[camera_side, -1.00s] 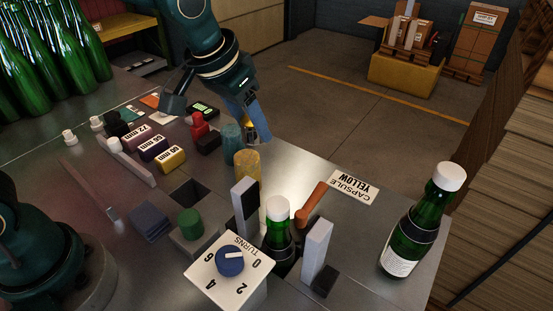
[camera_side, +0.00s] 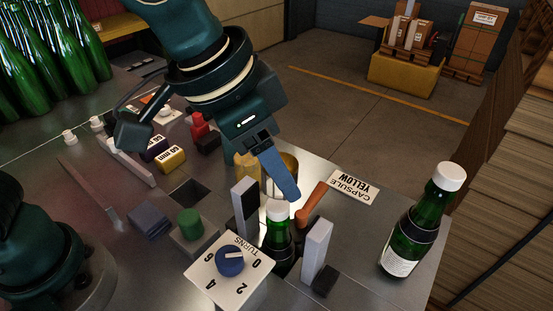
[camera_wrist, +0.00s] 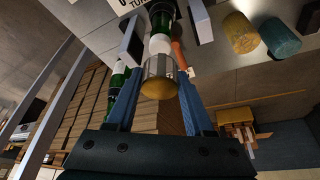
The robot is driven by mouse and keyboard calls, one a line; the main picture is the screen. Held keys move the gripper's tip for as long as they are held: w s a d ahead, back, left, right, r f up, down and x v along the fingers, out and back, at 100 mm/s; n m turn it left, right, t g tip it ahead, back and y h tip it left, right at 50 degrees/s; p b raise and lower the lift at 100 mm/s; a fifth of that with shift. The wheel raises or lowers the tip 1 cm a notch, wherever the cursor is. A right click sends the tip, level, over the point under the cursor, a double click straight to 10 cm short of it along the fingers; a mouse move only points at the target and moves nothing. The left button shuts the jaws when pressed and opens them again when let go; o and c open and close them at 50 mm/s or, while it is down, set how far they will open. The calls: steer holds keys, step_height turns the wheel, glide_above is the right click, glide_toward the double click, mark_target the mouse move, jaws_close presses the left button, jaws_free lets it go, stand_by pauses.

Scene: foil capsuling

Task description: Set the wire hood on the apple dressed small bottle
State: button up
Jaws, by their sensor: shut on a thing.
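A small green bottle with a white top (camera_side: 279,232) stands upright between the posts of a fixture. Its white top also shows in the wrist view (camera_wrist: 159,44). My gripper (camera_wrist: 160,92) is shut on a gold-ended, silvery cup-like piece (camera_wrist: 159,76), which I take to be the wire hood. In the side view the hood (camera_side: 291,162) is partly hidden behind a blue finger, just above and behind the bottle's top. I cannot tell whether they touch. A second green bottle (camera_side: 411,232) with a white top and pale label stands at the right.
A grey post (camera_side: 316,248) and a black-faced post (camera_side: 245,212) flank the bottle. An orange handle (camera_side: 311,203) lies close behind it. A dial box (camera_side: 229,272) stands in front.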

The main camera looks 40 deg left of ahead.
mark_target(277, 203)
steer(key=shift+f, duration=0.15)
steer(key=shift+s+a+f, duration=0.1)
steer(key=shift+f, duration=2.95)
jaws_close()
steer(key=o, duration=1.4)
jaws_free()
steer(key=shift+c, duration=0.2)
steer(key=shift+r, duration=0.1)
steer(key=shift+r, duration=0.1)
steer(key=shift+r, duration=0.25)
steer(key=shift+v, duration=2.25)
